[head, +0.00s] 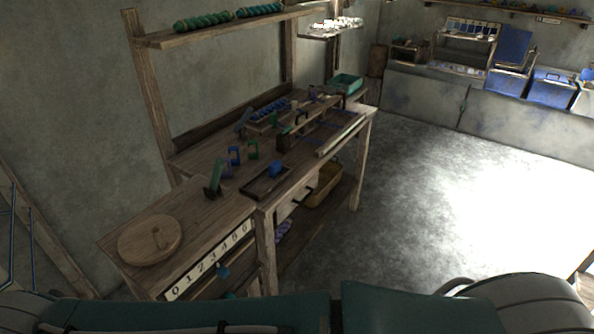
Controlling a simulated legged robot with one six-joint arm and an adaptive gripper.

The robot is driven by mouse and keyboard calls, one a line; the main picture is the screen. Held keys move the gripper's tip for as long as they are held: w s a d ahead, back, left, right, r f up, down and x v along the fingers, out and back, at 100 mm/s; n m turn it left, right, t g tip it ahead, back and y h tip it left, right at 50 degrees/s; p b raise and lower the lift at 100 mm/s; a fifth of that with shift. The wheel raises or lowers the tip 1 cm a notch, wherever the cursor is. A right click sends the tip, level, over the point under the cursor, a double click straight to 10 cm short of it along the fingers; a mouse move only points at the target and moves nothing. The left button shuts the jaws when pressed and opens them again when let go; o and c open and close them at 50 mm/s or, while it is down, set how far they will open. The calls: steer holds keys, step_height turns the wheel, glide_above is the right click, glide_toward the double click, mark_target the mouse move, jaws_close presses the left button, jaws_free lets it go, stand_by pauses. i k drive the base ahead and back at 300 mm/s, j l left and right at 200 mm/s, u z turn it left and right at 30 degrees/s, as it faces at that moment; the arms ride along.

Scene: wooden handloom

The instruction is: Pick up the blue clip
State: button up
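A small blue clip-like frame (234,155) stands on the wooden workbench (190,217) in the head view, near the middle of its top. A similar green piece (253,149) stands just right of it, and a darker purple one (227,169) is close on its near side. These pieces are small in the picture, so their exact shape is hard to tell. My gripper is not in view, and nothing shows it touching the blue piece.
A shallow dark tray (254,193) holds a blue block (276,168). A dark green upright tool (214,178) stands left of the tray. A round wooden disc (149,240) lies at the bench's near end. Open floor (440,200) lies to the right.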

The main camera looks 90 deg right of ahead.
mark_target(275, 167)
steer(key=z, duration=1.55)
steer(key=j+z, duration=0.15)
steer(key=z, duration=0.35)
steer(key=k+j+z, duration=0.1)
steer(key=z, duration=0.35)
steer(key=j+z, duration=0.15)
steer(key=z, duration=0.35)
steer(key=k+j, duration=0.2)
steer(key=k+z, duration=0.1)
steer(key=z, duration=0.45)
steer(key=i+z, duration=0.4)
steer(key=i, duration=1.95)
steer(key=i+u, duration=0.2)
steer(key=u, duration=0.2)
steer(key=i+l+u, duration=0.1)
steer(key=u, duration=0.3)
steer(key=i+l+u, duration=0.2)
steer(key=u, duration=0.85)
